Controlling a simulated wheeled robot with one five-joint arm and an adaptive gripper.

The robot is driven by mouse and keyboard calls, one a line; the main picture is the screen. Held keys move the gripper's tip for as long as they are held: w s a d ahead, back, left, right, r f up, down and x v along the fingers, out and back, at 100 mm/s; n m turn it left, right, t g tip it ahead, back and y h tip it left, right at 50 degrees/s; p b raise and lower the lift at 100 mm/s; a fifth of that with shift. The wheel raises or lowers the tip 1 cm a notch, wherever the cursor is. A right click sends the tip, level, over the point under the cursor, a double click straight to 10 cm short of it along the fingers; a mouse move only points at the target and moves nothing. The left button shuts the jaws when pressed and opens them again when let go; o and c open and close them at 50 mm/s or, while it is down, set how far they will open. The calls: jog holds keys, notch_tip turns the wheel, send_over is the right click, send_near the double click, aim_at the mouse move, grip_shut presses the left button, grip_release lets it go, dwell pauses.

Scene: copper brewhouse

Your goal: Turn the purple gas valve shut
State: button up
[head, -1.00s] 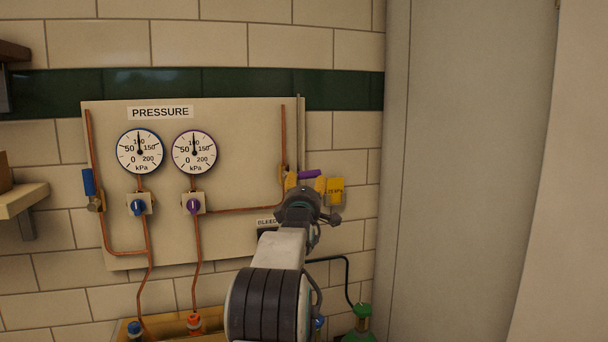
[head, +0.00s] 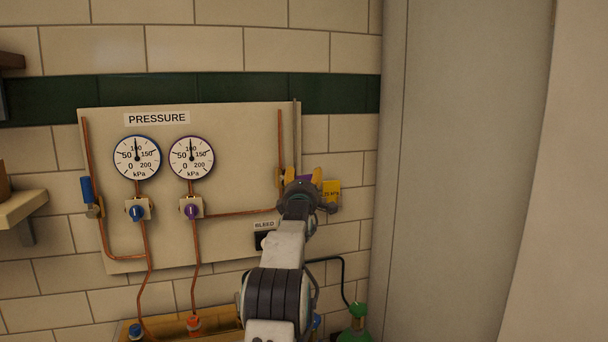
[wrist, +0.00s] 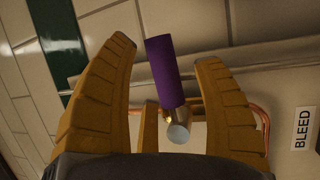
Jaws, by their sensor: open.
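The purple gas valve's lever (wrist: 165,72) shows in the wrist view between the two yellow fingers of my gripper (wrist: 166,54), with gaps on both sides. A brass and grey valve body (wrist: 177,128) sits at the lever's lower end. In the head view my gripper (head: 303,178) is at the right edge of the pressure board, and only a bit of the purple lever (head: 305,178) shows between the fingers. The rest of it is hidden. My gripper is open and holds nothing.
Two gauges, blue-rimmed (head: 137,157) and purple-rimmed (head: 192,157), sit above a blue knob (head: 136,211) and a purple knob (head: 191,210). A blue lever (head: 87,190) is at the board's left. A grey panel (head: 450,170) stands further right.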

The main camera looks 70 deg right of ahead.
jog(key=shift+d, duration=0.3)
jog(key=shift+w, duration=0.1)
